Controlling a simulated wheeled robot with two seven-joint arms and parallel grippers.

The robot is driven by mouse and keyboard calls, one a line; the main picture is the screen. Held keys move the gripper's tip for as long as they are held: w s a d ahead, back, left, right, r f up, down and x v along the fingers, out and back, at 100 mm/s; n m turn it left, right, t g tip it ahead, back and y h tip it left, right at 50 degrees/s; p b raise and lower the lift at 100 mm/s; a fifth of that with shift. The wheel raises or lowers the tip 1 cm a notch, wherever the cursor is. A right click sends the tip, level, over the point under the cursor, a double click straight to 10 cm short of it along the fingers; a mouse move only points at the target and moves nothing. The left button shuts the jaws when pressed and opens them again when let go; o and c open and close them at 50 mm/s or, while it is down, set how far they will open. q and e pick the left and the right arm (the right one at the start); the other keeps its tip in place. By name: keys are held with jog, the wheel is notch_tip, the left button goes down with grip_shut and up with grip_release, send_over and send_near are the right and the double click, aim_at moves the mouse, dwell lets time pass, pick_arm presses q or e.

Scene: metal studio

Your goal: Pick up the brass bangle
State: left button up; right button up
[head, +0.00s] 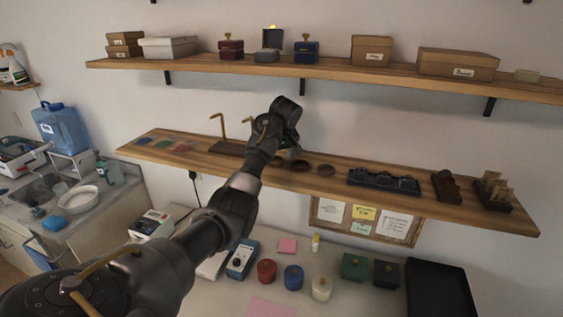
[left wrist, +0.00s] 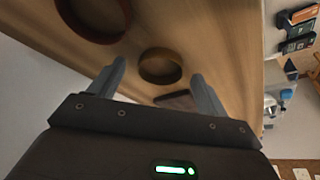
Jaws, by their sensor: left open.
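A brown-gold ring, seemingly the brass bangle (left wrist: 160,80), lies flat on the wooden shelf in the left wrist view. It shows between and beyond the fingertips of my left gripper (left wrist: 158,70), which is open and empty. A larger reddish-brown ring (left wrist: 97,36) lies to its left, cut by the top edge. In the head view my left gripper (head: 291,152) is at the lower shelf, partly hidden by its own wrist. Two dark rings (head: 301,168) (head: 326,171) show to its right there; I cannot match them surely. My right gripper is not in view.
The lower shelf (head: 420,192) also holds a hook stand (head: 228,148) left of the wrist and a dark tray (head: 383,183) to the right. The upper shelf (head: 330,77), carrying boxes, runs above the arm. A desk with jars (head: 293,278) lies below.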

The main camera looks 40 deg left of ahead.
pick_arm(q)
jog(key=shift+a+f, duration=0.2)
jog(key=shift+d+r, duration=0.1)
jog(key=shift+d, duration=0.1)
jog(key=c, duration=1.1)
jog(key=shift+o, duration=0.2)
